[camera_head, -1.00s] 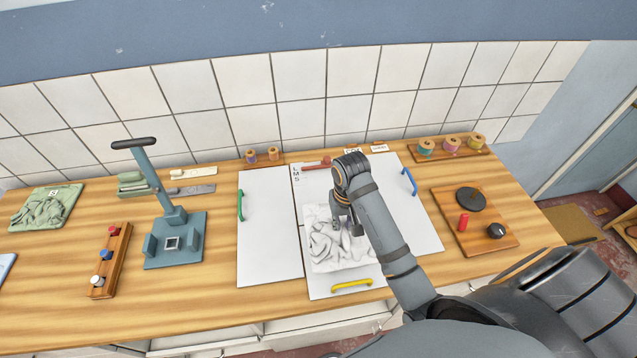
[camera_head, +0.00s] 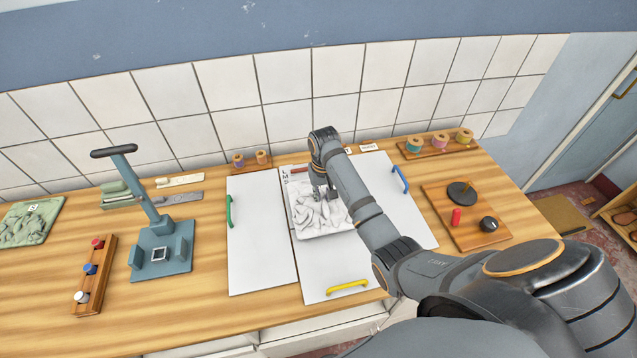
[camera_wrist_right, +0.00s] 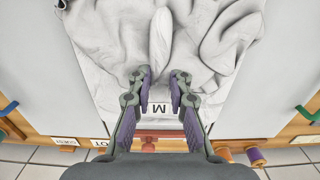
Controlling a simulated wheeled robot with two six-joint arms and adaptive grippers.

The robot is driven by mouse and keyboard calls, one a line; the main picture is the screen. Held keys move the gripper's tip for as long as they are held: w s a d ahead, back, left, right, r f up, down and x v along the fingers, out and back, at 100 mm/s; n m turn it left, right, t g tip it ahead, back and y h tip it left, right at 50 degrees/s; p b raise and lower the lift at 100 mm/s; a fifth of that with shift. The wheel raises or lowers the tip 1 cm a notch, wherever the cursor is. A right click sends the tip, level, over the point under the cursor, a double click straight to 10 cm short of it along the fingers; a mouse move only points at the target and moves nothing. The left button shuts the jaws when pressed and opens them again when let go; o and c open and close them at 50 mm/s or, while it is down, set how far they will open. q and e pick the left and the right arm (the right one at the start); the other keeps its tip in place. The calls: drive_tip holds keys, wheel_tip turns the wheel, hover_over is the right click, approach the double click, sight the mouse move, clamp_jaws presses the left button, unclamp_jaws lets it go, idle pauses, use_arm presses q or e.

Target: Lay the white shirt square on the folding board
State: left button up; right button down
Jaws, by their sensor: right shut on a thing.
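The white shirt (camera_head: 318,219) is a crumpled square bundle on the far middle part of the white folding board (camera_head: 400,240). Its left edge lies close to the seam beside the left panel. My right gripper (camera_head: 326,190) reaches down onto the shirt's far part and is shut on it. In the right wrist view the fingers (camera_wrist_right: 160,82) pinch a ridge of the shirt (camera_wrist_right: 110,40) beside its M label (camera_wrist_right: 160,109). A red slider (camera_wrist_right: 148,143) lies just beyond the label. My left gripper is out of view.
The board has green (camera_head: 229,212), yellow (camera_head: 348,287) and blue (camera_head: 400,179) handles. A blue-grey press (camera_head: 162,245) and a button rack (camera_head: 94,275) stand left. Thread spools (camera_head: 439,142) are back right; a wooden dial board (camera_head: 466,218) is right.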

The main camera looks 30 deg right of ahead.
drive_tip(key=shift+w+d, duration=0.25)
drive_tip(key=shift+w, duration=0.85)
drive_tip(key=w, duration=0.1)
drive_tip(key=w+d, duration=0.1)
drive_tip(key=w, duration=0.1)
drive_tip(key=shift+w+r, duration=0.1)
drive_tip(key=shift+w, duration=0.2)
drive_tip(key=shift+f+p, duration=0.55)
drive_tip(key=shift+f, duration=0.35)
drive_tip(key=shift+s+a, duration=0.1)
drive_tip(key=shift+s, duration=0.15)
drive_tip(key=c, duration=1.3)
unclamp_jaws()
drive_tip(key=shift+f, duration=0.1)
drive_tip(key=shift+o, duration=0.2)
drive_tip(key=shift+w, duration=0.1)
